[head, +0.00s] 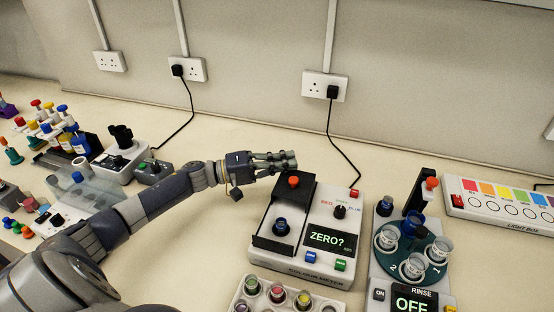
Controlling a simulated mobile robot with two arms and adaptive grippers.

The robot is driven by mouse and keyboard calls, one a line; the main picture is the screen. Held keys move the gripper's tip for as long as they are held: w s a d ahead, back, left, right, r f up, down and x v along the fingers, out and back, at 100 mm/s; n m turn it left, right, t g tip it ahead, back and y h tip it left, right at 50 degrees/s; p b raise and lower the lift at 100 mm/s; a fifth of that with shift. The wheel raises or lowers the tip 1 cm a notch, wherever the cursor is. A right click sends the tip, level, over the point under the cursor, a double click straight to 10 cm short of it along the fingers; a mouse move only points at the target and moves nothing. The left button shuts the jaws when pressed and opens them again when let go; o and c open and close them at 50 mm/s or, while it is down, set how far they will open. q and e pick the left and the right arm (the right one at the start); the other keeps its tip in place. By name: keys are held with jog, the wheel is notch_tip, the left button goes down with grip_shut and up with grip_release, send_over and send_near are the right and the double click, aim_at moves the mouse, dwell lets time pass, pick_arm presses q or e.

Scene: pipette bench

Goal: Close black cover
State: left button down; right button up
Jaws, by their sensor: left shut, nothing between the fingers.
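The black cover (304,194) with its orange-red knob (293,181) is at the back left of the white colour meter (300,271). It is open. The well in front of it is exposed, and a dark blue vial (281,228) shows in it. My left gripper (290,160) is shut and empty, just behind and above the cover's back edge. I cannot tell whether it touches the cover. My right gripper is not in view.
The meter's screen (327,238) reads "ZERO?". A vial rack (262,304) stands in front. The rinse unit (412,299) and light box (504,212) stand to the right. A cable runs from the wall socket (324,86) down behind the meter. Bottles and instruments crowd the left.

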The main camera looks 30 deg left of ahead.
aim_at(294, 185)
pick_arm(q)
jog(key=shift+s+d, duration=0.25)
jog(key=shift+s, duration=0.6)
jog(key=shift+s+d+f, duration=0.2)
jog(key=shift+s, duration=0.15)
